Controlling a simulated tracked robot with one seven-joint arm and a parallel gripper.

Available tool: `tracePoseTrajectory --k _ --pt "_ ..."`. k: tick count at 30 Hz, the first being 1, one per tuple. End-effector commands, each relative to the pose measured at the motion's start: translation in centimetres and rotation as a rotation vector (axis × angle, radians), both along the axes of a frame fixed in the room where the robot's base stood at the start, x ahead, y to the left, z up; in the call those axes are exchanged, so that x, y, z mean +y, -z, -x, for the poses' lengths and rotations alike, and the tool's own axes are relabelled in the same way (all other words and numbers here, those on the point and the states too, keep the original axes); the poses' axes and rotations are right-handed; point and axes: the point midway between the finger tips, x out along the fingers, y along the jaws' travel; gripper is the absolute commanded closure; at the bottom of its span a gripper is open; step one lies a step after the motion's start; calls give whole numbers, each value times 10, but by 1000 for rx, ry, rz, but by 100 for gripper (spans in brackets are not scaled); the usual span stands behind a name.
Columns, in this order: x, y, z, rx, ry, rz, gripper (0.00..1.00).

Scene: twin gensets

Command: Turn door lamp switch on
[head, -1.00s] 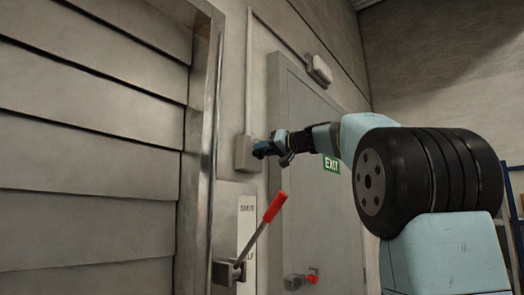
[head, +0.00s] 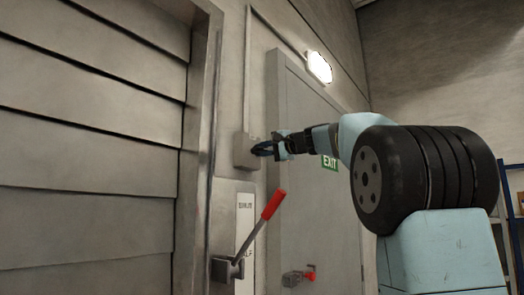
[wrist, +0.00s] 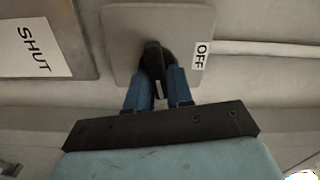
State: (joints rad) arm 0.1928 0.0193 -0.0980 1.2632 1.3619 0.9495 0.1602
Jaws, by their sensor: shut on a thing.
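The door lamp (head: 319,67) above the grey door glows bright white. The switch box (head: 245,150) is a grey box on the wall left of the door, with a conduit running up from it. In the wrist view the switch box (wrist: 120,45) has a black lever (wrist: 154,60) and an "OFF" label (wrist: 200,55) at its right edge. My gripper (head: 262,149) is at the front of the box. Its blue fingers, also in the wrist view (wrist: 155,88), are shut on the black lever. The fingers hide part of the lever.
A red-handled lever (head: 271,206) sticks out below the switch box, in front of a white label strip. The grey door (head: 315,215) has an EXIT sign and a red knob (head: 310,276). A "SHUT" plate (wrist: 34,47) is left in the wrist view.

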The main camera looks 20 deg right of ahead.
Motion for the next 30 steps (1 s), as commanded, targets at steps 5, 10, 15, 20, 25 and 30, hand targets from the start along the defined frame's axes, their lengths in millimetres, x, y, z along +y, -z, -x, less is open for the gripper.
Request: tracePoseTrajectory --k 5,10,15,20,25,30 --pt "-3 6 -2 70 4 -82 100" --pt "-3 8 -2 109 4 -134 100" --pt "-3 9 -2 129 4 -160 100" --pt "-3 9 -3 135 4 -166 100" --pt "-3 10 -3 136 4 -167 100" --pt "-3 10 -3 137 3 -166 75"
